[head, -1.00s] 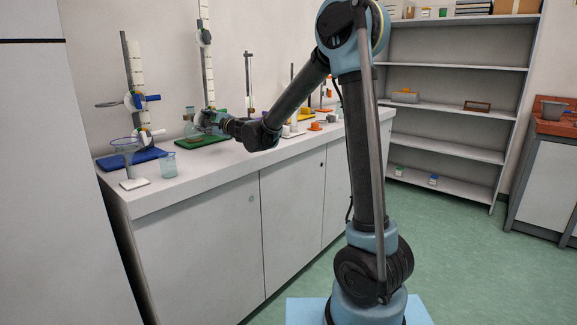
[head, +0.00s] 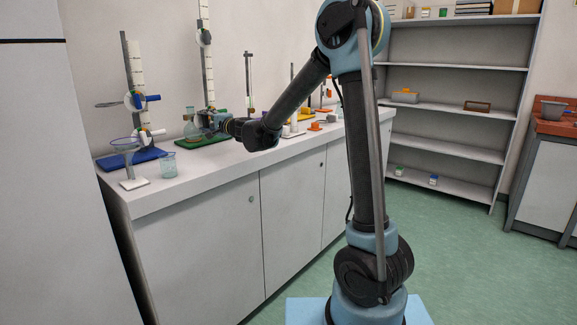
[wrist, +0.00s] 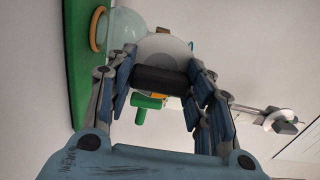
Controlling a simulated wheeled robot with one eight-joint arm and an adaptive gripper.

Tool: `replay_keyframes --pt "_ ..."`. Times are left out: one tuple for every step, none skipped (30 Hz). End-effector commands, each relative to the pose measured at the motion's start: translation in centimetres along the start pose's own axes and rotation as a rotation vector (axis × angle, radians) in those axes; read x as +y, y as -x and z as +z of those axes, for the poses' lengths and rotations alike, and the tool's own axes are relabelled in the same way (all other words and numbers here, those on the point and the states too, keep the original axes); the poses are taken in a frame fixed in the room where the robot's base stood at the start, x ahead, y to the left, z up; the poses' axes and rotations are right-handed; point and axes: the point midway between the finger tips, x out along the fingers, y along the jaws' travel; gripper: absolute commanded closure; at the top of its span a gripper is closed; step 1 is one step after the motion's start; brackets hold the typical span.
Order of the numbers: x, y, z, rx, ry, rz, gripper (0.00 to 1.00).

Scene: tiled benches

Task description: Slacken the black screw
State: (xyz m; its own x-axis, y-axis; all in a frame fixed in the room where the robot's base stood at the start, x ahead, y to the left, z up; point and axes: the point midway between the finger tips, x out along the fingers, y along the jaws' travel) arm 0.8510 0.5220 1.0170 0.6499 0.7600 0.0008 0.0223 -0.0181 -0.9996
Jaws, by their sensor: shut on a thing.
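In the wrist view, my gripper (wrist: 162,66) is shut on the black screw (wrist: 160,78), a dark bar lying across between its two fingers. A pale rounded clamp body (wrist: 164,46) is directly behind the screw. A green screw (wrist: 148,102) shows between the fingers, apart from the black one. In the head view, my gripper (head: 221,123) is at the stand on the green base (head: 205,143), beside a round glass flask (head: 191,128). The black screw is too small or hidden to make out there.
Left of the gripper stand are a stand on a blue base (head: 128,158), a glass funnel (head: 125,145) and a beaker (head: 168,165). A tall stand (head: 249,80) and several small items are farther right. The bench front strip (head: 220,168) is clear.

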Motion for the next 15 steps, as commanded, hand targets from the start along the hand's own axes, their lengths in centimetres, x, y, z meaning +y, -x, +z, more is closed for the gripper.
replay_keyframes --pt "-0.15 -0.38 -0.24 0.004 0.029 0.0 0.81" --pt "-0.15 -0.38 -0.24 0.004 0.043 0.0 0.81" --pt "-0.15 -0.38 -0.24 0.004 0.055 0.0 0.81" --pt "-0.15 -0.38 -0.24 0.004 0.062 0.0 0.81" --pt "-0.15 -0.38 -0.24 0.004 0.065 0.0 0.81" --pt "-0.15 -0.38 -0.23 0.004 0.066 0.0 0.81" --pt "-0.15 -0.38 -0.23 0.004 0.066 0.0 0.81" --pt "-0.15 -0.39 -0.23 0.004 0.065 0.0 0.81" --pt "-0.15 -0.38 -0.23 0.004 0.065 0.0 0.81" --pt "-0.15 -0.38 -0.23 0.004 0.064 0.0 0.81" --pt "-0.15 -0.38 -0.23 0.004 0.064 0.0 0.81" --pt "-0.15 -0.38 -0.23 0.004 0.065 0.0 0.81" --pt "-0.15 -0.38 -0.23 0.004 0.07 0.0 0.81" --pt "-0.15 -0.38 -0.22 0.004 0.08 0.0 0.81" --pt "-0.15 -0.38 -0.22 0.004 0.103 0.0 0.81"
